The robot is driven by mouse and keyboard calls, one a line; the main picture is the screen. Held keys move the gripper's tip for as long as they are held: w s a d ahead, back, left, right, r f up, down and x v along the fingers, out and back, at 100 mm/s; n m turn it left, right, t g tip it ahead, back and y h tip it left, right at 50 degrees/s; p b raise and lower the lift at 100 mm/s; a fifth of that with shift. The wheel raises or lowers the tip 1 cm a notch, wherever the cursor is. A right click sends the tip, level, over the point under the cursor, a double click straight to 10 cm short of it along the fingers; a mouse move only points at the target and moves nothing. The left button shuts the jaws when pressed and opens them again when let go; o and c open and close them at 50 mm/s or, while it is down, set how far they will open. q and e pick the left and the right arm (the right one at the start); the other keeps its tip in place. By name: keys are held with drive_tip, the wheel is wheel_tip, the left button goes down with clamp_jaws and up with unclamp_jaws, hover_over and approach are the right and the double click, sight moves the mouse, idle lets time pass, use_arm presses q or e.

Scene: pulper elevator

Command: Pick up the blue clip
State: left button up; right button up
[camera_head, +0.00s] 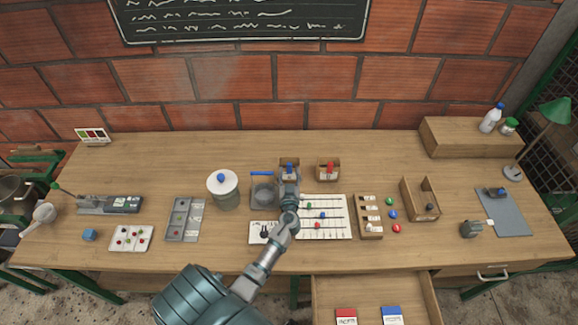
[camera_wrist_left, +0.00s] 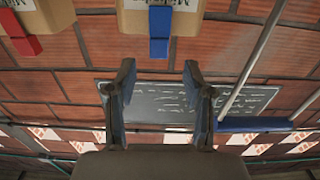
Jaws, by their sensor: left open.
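The blue clip (camera_head: 289,167) sits on the front of a small wooden box (camera_head: 283,162) at the back middle of the table. In the left wrist view the blue clip (camera_wrist_left: 160,30) hangs over the box edge, beyond the fingertips and roughly in line with the gap between them. My left gripper (camera_head: 289,181) is just in front of that box in the head view. In the wrist view its two fingers (camera_wrist_left: 157,70) stand apart with nothing between them. My right gripper is not in view.
A second box with a red clip (camera_head: 330,167) stands right beside it. A white-lidded jar (camera_head: 223,190) stands to the left. A white lined board (camera_head: 338,228) and a wooden rack (camera_head: 368,231) lie to the right. An open drawer (camera_head: 322,290) juts out in front.

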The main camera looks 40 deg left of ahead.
sight(290, 166)
use_arm(q)
drive_tip(key=p+x, duration=0.1)
drive_tip(key=x, duration=0.3)
drive_tip(key=shift+w+d+f, duration=0.1)
drive_tip(key=shift+w+f, duration=0.1)
drive_tip(key=shift+w, duration=0.05)
drive_tip(key=shift+w+a+f, duration=0.1)
drive_tip(key=shift+w+a, duration=0.1)
drive_tip(key=shift+a+f, duration=0.1)
drive_tip(key=shift+a, duration=0.15)
drive_tip(key=c, duration=0.6)
drive_tip(key=shift+c, duration=1.3)
drive_tip(key=shift+d, duration=0.2)
